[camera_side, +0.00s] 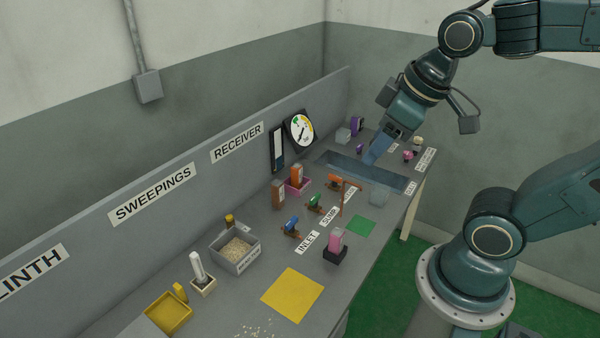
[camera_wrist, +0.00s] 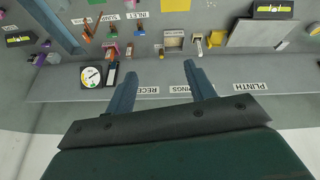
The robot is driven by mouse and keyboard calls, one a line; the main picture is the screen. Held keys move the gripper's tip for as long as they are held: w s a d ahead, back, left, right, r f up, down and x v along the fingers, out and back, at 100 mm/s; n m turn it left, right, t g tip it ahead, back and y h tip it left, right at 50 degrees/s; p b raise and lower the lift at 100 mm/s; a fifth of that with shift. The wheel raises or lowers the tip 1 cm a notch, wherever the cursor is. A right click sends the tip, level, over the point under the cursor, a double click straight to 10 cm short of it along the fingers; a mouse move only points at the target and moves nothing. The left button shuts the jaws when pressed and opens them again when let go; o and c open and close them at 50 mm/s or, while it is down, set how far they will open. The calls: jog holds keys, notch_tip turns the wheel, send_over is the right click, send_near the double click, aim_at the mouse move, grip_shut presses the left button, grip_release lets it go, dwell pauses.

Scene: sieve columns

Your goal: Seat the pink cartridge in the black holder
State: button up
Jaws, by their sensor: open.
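I cannot make out either clearly in the wrist view. My gripper (camera_side: 371,159) is at the far end of the bench, over the sunken trough, well away from the cartridge. In the wrist view my gripper (camera_wrist: 160,88) has its two fingers wide apart with nothing between them.
An orange cartridge (camera_side: 296,174) stands in a pink holder (camera_side: 304,188), with a brown one (camera_side: 278,194) beside it. Small coloured valves (camera_side: 291,226) stand near the black holder. A yellow mat (camera_side: 293,295) and a green mat (camera_side: 361,226) lie clear. The labelled back panel (camera_side: 190,200) borders the bench.

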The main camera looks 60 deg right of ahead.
jog(key=s, duration=0.1)
jog(key=s+m, duration=0.1)
jog(key=s+r+m, duration=0.1)
jog(key=shift+a+r+t, duration=0.1)
jog(key=shift+a+t, duration=0.2)
jog(key=shift+a, duration=0.1)
dwell(0.5)
